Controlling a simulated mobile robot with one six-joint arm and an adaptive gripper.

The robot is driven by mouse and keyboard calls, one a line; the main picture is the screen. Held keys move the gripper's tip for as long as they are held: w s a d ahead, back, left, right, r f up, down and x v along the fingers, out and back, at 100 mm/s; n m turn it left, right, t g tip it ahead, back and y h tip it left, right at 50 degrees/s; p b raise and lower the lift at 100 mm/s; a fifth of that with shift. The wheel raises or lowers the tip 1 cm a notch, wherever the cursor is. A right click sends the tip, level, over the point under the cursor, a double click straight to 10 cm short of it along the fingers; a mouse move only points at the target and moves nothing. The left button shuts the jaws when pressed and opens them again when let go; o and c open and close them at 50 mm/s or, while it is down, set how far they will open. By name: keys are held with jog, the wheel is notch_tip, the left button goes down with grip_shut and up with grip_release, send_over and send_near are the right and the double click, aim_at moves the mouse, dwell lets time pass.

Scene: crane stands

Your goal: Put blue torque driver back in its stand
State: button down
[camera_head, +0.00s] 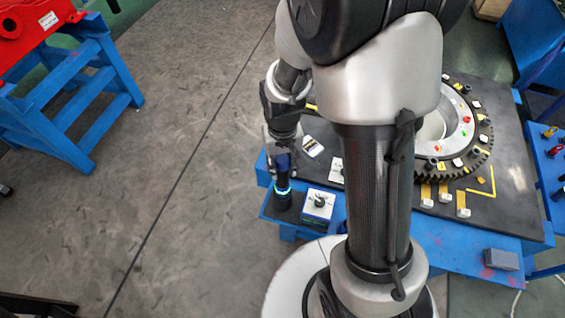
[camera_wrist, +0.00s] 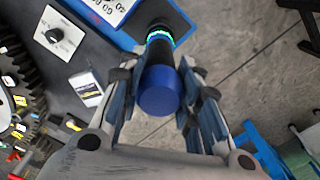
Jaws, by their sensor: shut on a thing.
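The blue torque driver (camera_wrist: 158,92) has a round blue end cap and a dark shaft. It points away from the wrist camera toward a glowing green-cyan ring (camera_wrist: 159,36). In the head view the driver (camera_head: 282,163) is upright in my gripper (camera_head: 282,160), largely covered by it. The fingers of my gripper (camera_wrist: 155,100) lie on both sides of the blue cap in the wrist view. The dark round stand (camera_head: 282,201) is directly below, at the table's left corner, with the lit ring at its top. The driver's lower end is hidden, so its depth in the stand cannot be told.
A blue box with a white top and black knob (camera_head: 319,205) stands just right of the stand. A large gear ring (camera_head: 468,122) fills the table's right. Open floor lies left.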

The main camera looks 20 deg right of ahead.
aim_at(283, 159)
jog(key=shift+f+b, duration=0.5)
jog(key=shift+f, duration=0.15)
jog(key=c, duration=1.1)
grip_release()
jog(key=shift+r, duration=0.15)
jog(key=shift+r+p, duration=2)
jog(key=shift+r, duration=0.4)
